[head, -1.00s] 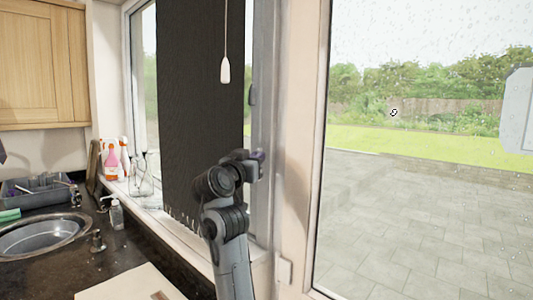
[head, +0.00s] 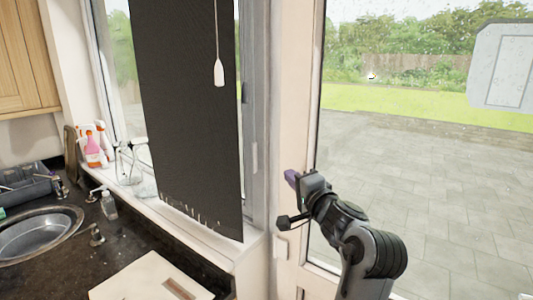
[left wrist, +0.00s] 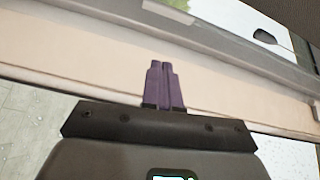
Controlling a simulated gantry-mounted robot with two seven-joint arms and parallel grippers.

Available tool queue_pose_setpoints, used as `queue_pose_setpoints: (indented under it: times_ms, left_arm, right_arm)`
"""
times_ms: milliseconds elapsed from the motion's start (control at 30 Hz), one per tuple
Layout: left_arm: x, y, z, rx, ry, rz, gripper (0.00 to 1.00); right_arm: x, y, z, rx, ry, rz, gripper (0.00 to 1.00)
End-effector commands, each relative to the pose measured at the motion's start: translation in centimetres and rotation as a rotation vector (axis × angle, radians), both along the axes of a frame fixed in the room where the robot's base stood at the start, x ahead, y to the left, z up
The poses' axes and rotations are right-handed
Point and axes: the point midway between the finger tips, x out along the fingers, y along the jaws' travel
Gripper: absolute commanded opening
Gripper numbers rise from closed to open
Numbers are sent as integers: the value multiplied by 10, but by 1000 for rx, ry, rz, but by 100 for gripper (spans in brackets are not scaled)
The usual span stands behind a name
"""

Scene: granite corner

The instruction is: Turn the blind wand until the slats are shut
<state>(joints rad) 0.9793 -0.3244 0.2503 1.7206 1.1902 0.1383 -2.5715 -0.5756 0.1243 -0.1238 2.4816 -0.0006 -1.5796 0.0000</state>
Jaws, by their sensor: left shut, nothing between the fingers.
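The dark blind (head: 185,120) hangs in the window at the left of the head view. Its dark face looks unbroken, and I cannot make out separate slats. The thin wand cord hangs in front of it and ends in a white handle (head: 219,74). My left gripper (head: 291,177) is below and to the right of the handle, apart from it, in front of the pale post. Its purple fingers are together and empty in the left wrist view (left wrist: 164,78). A small dark shape on a thin line (left wrist: 265,37) shows there at upper right; I cannot tell what it is. My right gripper is out of view.
A glazed door (head: 420,170) fills the right side. A sink (head: 40,235), a soap bottle (head: 109,205) and spray bottles (head: 94,145) are at the left. A pale board (head: 150,280) lies on the dark worktop. The air between handle and gripper looks clear.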

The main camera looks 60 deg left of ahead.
Motion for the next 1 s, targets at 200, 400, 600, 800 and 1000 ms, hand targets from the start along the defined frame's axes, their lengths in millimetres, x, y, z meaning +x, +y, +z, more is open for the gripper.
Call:
queue_pose_setpoints:
  times_ms: [200, 400, 600, 800, 1000]
  left_arm:
    - [-6, -12, 0, 5, 144, 67, 0]
    - [-5, 11, 0, 6, 151, 73, 0]
    - [-1, 48, 1, 6, 149, 71, 0]
    - [2, 83, 1, 5, 148, 71, 0]
    - [-14, 103, 0, 4, 147, 70, 0]
  right_arm:
    - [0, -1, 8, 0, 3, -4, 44]
    - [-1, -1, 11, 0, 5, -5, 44]
    - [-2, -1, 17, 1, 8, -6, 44]
    - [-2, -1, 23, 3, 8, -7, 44]
    - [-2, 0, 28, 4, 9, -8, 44]
